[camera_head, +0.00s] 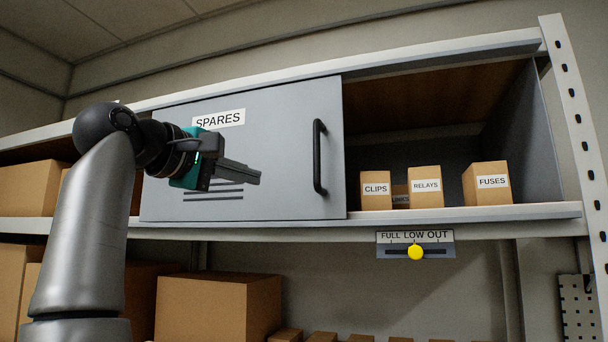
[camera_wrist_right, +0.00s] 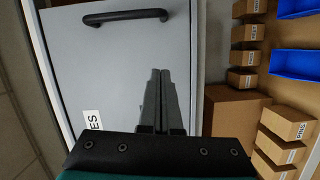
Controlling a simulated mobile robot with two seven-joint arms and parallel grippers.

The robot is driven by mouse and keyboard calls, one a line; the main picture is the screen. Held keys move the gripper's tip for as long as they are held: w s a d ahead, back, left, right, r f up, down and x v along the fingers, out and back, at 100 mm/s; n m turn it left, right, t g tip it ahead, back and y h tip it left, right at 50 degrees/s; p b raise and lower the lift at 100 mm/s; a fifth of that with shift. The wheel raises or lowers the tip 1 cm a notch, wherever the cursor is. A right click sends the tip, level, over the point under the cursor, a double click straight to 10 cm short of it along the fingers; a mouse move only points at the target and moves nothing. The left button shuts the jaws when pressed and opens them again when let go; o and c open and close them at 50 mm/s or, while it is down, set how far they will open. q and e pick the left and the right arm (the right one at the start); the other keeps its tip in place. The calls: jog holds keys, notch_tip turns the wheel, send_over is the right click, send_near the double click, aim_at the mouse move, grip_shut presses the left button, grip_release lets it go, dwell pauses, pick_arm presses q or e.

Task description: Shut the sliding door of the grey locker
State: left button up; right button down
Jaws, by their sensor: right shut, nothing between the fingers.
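The grey locker's sliding door (camera_head: 270,130) carries a SPARES label (camera_head: 219,120) and covers the left part of the locker. The right part of the locker (camera_head: 537,140) stands open. A black vertical bar handle (camera_head: 319,157) is near the door's right edge. My right gripper (camera_head: 254,177) is shut and empty, in front of the door and left of the handle, with its fingers pointing right. In the right wrist view its fingers (camera_wrist_right: 161,90) show against the door (camera_wrist_right: 105,65), with the handle (camera_wrist_right: 126,17) ahead and to the left. My left gripper is not in view.
Inside the open part stand small boxes labelled CLIPS (camera_head: 376,190), RELAYS (camera_head: 425,187) and FUSES (camera_head: 487,184). A FULL LOW OUT plate (camera_head: 415,243) with a yellow knob hangs below the shelf edge. Large cartons (camera_head: 218,305) fill the lower shelf. A white upright (camera_head: 578,130) stands at right.

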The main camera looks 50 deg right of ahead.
jog(key=p, duration=0.2)
send_near(305, 188)
jog(key=w+d, duration=0.1)
jog(key=d, duration=0.2)
jog(key=w+d, duration=0.1)
jog(key=d, duration=0.1)
jog(key=shift+w, duration=0.3)
jog(key=shift+s+d+f, duration=0.25)
jog(key=shift+s+d, duration=0.3)
jog(key=shift+d, duration=0.1)
jog(key=shift+s+d+f+p, duration=0.1)
jog(key=shift+s+d+p, duration=0.1)
jog(key=shift+s, duration=0.4)
jog(key=shift+s+d+f+p, duration=0.15)
jog(key=shift+s+d, duration=0.1)
jog(key=shift+s, duration=0.35)
